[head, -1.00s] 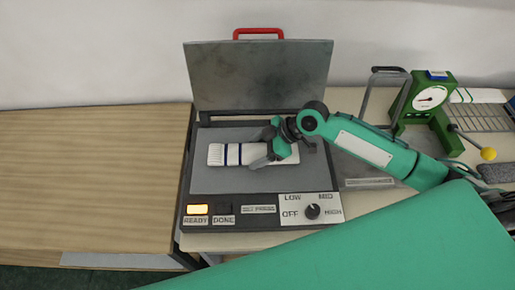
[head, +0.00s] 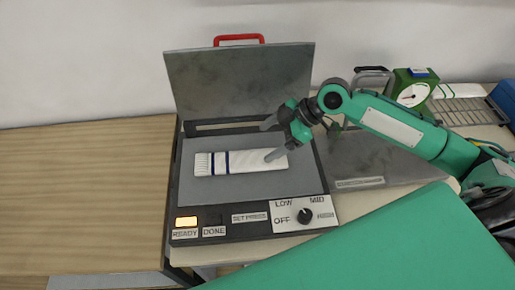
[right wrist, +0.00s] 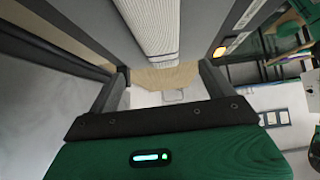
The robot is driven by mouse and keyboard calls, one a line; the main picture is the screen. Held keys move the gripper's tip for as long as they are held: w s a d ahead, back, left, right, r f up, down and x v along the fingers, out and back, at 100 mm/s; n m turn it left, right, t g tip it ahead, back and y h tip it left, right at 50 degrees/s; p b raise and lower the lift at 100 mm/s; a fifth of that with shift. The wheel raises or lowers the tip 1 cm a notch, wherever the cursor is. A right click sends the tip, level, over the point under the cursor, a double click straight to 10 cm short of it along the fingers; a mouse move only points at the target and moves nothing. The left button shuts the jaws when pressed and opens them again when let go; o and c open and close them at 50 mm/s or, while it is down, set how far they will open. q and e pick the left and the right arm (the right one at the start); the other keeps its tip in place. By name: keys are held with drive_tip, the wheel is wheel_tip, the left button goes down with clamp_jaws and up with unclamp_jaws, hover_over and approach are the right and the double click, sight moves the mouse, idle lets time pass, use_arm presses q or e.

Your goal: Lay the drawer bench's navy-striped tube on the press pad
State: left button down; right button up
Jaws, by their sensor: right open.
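The white tube with navy stripes (head: 240,162) lies flat across the grey press pad (head: 250,190), its ribbed end to the left. Two navy bands show near its middle-left. My right gripper (head: 270,140) is open at the tube's right part. One fingertip appears over the tube's right end and the other is behind it; I cannot tell whether either touches. In the right wrist view the tube (right wrist: 155,30) runs away from the open, empty jaws (right wrist: 160,86). My left gripper is not in view.
The press lid (head: 240,80) with its red handle (head: 239,39) stands open behind the pad. The READY lamp (head: 186,221) glows and the knob (head: 304,216) is at front right. A green dial device (head: 412,90) stands at back right. The wooden table (head: 80,200) at left is bare.

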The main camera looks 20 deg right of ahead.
drive_tip(key=shift+v, duration=1.05)
